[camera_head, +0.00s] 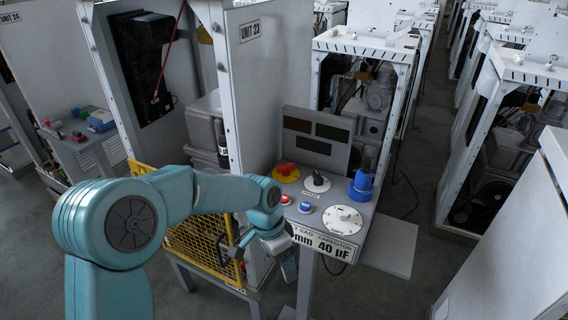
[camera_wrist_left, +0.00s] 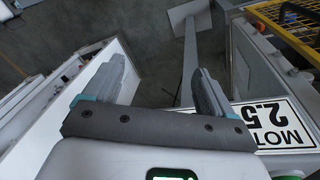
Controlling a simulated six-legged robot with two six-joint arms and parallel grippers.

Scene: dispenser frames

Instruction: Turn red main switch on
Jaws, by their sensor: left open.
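The red main switch (camera_head: 286,168) is a red rotary knob on a yellow round plate, at the back left of the grey control panel (camera_head: 330,195) in the head view. Which way it is turned is too small to tell. My left gripper (camera_head: 289,268) hangs low at the front left of the panel, below its top and apart from the switch. In the left wrist view my left gripper (camera_wrist_left: 157,82) has its two fingers spread with nothing between them. The switch does not show in that view.
A yellow mesh guard (camera_head: 200,245) stands left. The label plate (camera_wrist_left: 272,124) lies close right of my fingers.

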